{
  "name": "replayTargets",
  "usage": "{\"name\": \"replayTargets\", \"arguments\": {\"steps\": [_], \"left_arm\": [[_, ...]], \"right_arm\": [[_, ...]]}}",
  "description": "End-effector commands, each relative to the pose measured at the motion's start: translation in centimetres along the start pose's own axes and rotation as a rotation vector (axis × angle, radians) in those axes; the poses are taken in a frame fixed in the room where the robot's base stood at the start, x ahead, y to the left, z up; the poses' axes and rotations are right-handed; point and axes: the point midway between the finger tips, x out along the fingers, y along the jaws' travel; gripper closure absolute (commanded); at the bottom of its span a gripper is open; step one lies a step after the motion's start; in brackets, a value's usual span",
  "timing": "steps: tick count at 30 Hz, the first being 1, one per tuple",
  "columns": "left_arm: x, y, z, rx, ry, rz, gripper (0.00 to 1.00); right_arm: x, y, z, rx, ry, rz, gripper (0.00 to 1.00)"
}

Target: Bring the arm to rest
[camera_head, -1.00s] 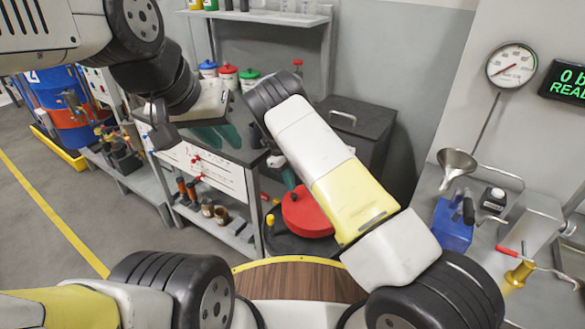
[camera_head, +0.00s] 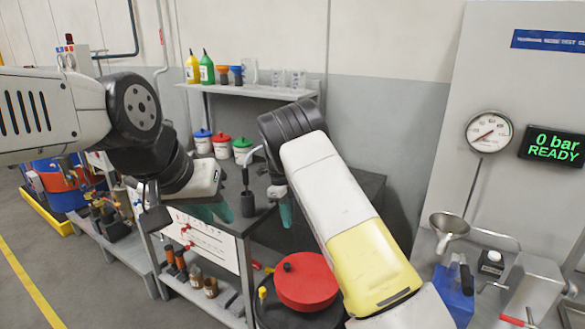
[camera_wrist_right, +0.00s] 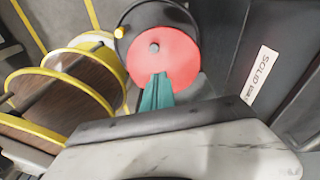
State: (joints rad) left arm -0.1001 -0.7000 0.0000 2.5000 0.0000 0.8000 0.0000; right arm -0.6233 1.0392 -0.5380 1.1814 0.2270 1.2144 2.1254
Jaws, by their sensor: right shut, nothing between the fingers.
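My left arm comes in from the left, and its gripper (camera_head: 208,210) has teal fingers that hang over the workbench at centre left. Whether those fingers are apart is unclear. My right forearm, white and yellow, rises from the lower right towards the centre. My right gripper (camera_head: 285,212) is partly hidden behind that forearm. In the right wrist view its teal fingers (camera_wrist_right: 156,92) are shut together and empty, in front of a red round lid (camera_wrist_right: 163,50). I cannot tell whether they touch the lid.
The red lid (camera_head: 305,280) tops a black drum beside the workbench. A dark cabinet (camera_head: 362,195) stands behind my right forearm. A shelf (camera_head: 265,92) holds bottles. At right are a pressure gauge (camera_head: 489,132), a funnel (camera_head: 448,224) and a display reading "0 bar READY" (camera_head: 556,146).

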Motion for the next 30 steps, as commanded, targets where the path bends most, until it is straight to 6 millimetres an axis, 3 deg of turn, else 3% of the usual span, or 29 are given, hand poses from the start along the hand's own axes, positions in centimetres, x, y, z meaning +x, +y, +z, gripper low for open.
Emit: {"name": "replayTargets", "arguments": {"steps": [1, 6, 11, 15, 22, 30], "left_arm": [[0.0, 0.0, 0.0, 0.0, 0.0, 0.0, 0.76], [0.0, 0.0, 0.0, 0.0, 0.0, 0.0, 0.76], [0.0, 0.0, 0.0, 0.0, 0.0, 0.0, 0.76], [0.0, 0.0, 0.0, 0.0, 0.0, 0.0, 0.76], [0.0, 0.0, 0.0, 0.0, 0.0, 0.0, 0.76], [0.0, 0.0, 0.0, 0.0, 0.0, 0.0, 0.76]], "right_arm": [[-2.5, -0.1, -2.0, -0.048, -0.047, 0.003, 1.0], [-8.4, 1.2, -7.6, -0.288, -0.181, -0.025, 1.0], [-13.2, 3.6, -12.8, -0.531, -0.283, -0.109, 1.0], [-16.6, 6.8, -17.2, -0.755, -0.337, -0.218, 1.0], [-20.2, 13.3, -23.7, -1.133, -0.328, -0.451, 1.0], [-20.6, 21.7, -29.4, -1.565, -0.125, -0.727, 1.0]]}}
